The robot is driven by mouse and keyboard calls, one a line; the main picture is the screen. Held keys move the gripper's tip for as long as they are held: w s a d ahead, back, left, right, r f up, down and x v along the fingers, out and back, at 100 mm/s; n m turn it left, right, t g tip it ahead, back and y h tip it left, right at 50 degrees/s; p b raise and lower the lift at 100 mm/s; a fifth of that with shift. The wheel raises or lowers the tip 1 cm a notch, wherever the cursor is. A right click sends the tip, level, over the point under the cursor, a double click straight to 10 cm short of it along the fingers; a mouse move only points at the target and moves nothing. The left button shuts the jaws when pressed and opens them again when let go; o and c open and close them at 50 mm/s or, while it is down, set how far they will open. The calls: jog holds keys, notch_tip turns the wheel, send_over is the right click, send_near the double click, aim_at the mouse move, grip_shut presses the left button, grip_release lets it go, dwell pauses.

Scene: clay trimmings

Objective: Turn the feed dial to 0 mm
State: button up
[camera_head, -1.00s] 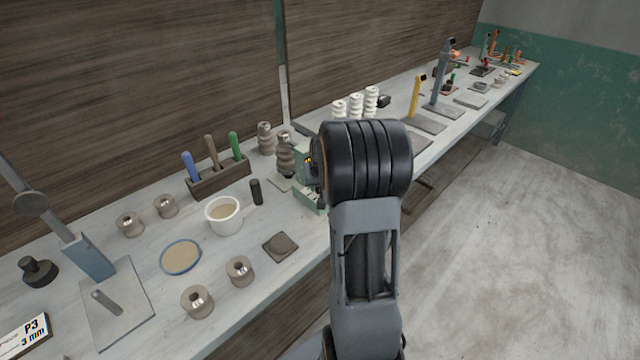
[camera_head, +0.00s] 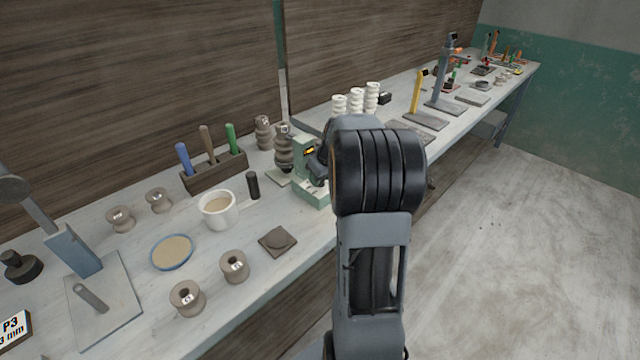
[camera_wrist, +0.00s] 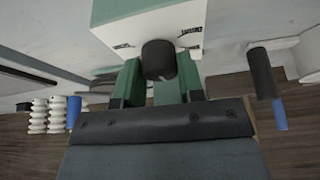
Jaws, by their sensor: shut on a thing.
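The feed dial (camera_wrist: 159,59) is a dark round knob on the pale front of a green-and-white machine (camera_wrist: 150,15) in the wrist view. My gripper (camera_wrist: 160,82) has its two green fingers on either side of the dial and is shut on it. A light mark shows at the dial's lower rim. Short dark marks sit on the face around it, too small to read. In the head view the green machine (camera_head: 311,192) stands on the bench behind my arm, which hides the dial. A small orange display lights its upper part.
On the bench left of the machine are a black cylinder (camera_head: 253,185), a white cup (camera_head: 218,209), a tool rack (camera_head: 215,172) and several grey spools. Stacked dark spools (camera_head: 283,148) stand close behind the machine. White stacked spools (camera_head: 356,101) stand beyond it.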

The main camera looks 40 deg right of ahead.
jog(key=n+y+b, duration=0.1)
jog(key=n, duration=0.1)
jog(key=n+y+b, duration=0.1)
jog(key=n, duration=0.2)
jog(key=shift+d+f+n+g+b, duration=0.1)
jog(key=shift+d+n+g+b, duration=0.05)
jog(key=shift+n+g+b, duration=0.2)
jog(key=n+g, duration=0.1)
jog(key=n, duration=0.1)
jog(key=n+y, duration=0.1)
jog(key=n, duration=0.2)
jog(key=shift+w+n+g+y, duration=0.1)
jog(key=shift+n+g+y, duration=0.2)
jog(key=shift+n+g, duration=0.05)
jog(key=o, duration=0.9)
jog(key=shift+d, duration=0.1)
jog(key=p+v, duration=0.2)
jog(key=v, duration=1.2)
jog(key=shift+d, duration=0.1)
